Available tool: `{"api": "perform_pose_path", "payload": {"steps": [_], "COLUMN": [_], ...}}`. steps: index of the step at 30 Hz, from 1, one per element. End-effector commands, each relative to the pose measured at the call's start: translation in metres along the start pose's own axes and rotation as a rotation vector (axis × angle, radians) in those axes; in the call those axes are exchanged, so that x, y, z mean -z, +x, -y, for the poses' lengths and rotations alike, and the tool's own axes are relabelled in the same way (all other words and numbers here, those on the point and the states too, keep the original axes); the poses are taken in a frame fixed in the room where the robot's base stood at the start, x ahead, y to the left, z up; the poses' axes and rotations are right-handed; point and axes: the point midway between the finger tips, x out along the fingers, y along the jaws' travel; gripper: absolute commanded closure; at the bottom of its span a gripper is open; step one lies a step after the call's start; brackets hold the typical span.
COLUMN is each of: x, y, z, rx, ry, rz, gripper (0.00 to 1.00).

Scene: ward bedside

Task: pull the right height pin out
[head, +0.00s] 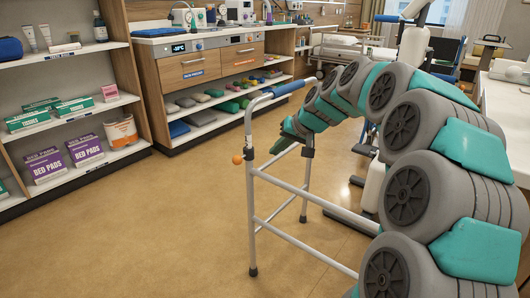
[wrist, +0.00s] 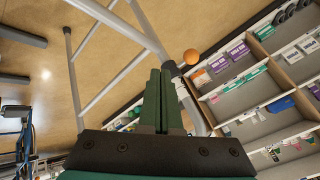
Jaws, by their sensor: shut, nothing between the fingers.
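A grey walking frame (head: 251,215) stands upright on the floor, with a blue grip on its top rail. An orange ball-shaped pin knob (head: 238,159) sticks out at the dark collar of its nearer left leg; it also shows in the wrist view (wrist: 191,56), just right of the collar (wrist: 172,69). My gripper (head: 289,129) is between the frame's two visible upright legs, below the blue grip. In the wrist view its green fingers (wrist: 160,74) are together and empty, with the tips left of the knob and apart from it. A pin on the farther leg is not clearly visible.
Shelves with boxes (head: 84,150) stand at the left, and a wooden drawer cabinet (head: 185,70) at the back. A bed (head: 345,50) is at the back right. The frame's lower crossbars (head: 300,254) run towards my arm. The floor left of the frame is clear.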

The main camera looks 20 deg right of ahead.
Motion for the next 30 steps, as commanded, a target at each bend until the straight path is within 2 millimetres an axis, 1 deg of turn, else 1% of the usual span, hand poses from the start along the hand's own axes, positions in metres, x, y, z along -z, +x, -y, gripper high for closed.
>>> {"api": "perform_pose_path", "payload": {"steps": [8,12,14,18,21,25,30], "x": [-0.001,-0.001,-0.001,0.003,0.003,0.004,0.004], "y": [0.051,0.079,0.090,0.095,0.099,0.101,0.102], "z": [0.001,0.000,0.000,0.020,0.030,0.036,0.038], "rx": [0.000,-0.001,-0.001,-0.001,-0.001,-0.001,-0.001], "ry": [0.000,0.000,-0.001,-0.002,-0.002,-0.002,-0.001], "rz": [0.003,0.006,0.005,-0.001,-0.001,0.000,0.000], "gripper": [1.00,1.00,1.00,1.00,1.00,1.00,1.00]}}
